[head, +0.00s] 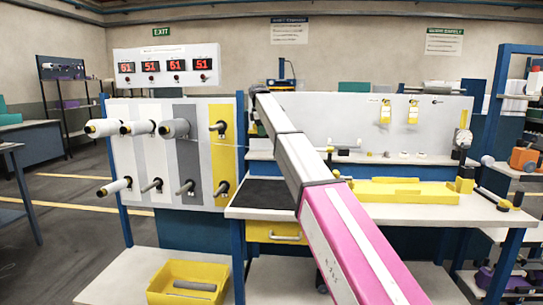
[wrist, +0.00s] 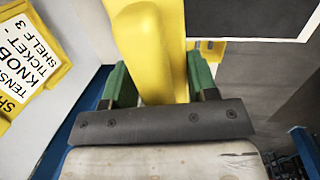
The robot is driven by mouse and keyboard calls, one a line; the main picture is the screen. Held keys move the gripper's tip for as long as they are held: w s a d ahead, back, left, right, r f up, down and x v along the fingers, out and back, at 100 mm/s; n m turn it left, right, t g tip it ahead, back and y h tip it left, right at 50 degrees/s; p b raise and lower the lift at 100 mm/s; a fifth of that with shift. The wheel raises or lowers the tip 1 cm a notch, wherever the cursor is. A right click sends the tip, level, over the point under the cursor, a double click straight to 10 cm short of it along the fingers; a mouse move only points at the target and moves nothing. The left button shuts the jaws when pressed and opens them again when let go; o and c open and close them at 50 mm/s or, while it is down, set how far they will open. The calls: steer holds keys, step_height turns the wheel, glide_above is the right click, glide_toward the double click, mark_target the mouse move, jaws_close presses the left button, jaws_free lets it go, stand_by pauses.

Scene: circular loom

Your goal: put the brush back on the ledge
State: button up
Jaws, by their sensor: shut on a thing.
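My gripper (wrist: 160,88) shows green pads on both sides of a thick yellow piece, which I take to be the brush (wrist: 152,40). The gripper is shut on it. The yellow piece runs up out of the top of the wrist view; no bristles show. In the head view my arm reaches from the bottom right up to the left, and its end is small and hard to make out, so the brush cannot be picked out there. A narrow ledge (head: 345,158), with several small things on it, runs along the foot of the grey back panel behind the bench.
The bench (head: 450,213) carries a black mat (head: 268,194) and a yellow tray (head: 405,195). A spool panel (head: 175,170) stands left. A yellow bin (head: 188,283) sits low.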

steer(key=shift+w, duration=0.15)
steer(key=w+d+f, duration=0.1)
steer(key=w+f, duration=0.1)
steer(key=w, duration=0.1)
steer(key=w+d+f, duration=0.1)
steer(key=w+f, duration=0.1)
steer(key=w, duration=0.2)
steer(key=w+d+f, duration=0.1)
steer(key=w+f, duration=0.1)
steer(key=w, duration=0.1)
steer(key=shift+w+d+f, duration=0.2)
steer(key=shift+w+f, duration=0.2)
step_height(320, 180, down, 2)
steer(key=shift+f, duration=0.25)
steer(key=shift+d+f, duration=0.1)
steer(key=shift+f, duration=0.6)
steer(key=o, duration=1)
steer(key=shift+f, duration=0.1)
steer(key=r, duration=0.3)
steer(key=s+a+r, duration=0.1)
steer(key=r, duration=0.6)
steer(key=shift+s+a+r, duration=0.2)
steer(key=shift+s+r, duration=0.05)
steer(key=shift+s, duration=0.15)
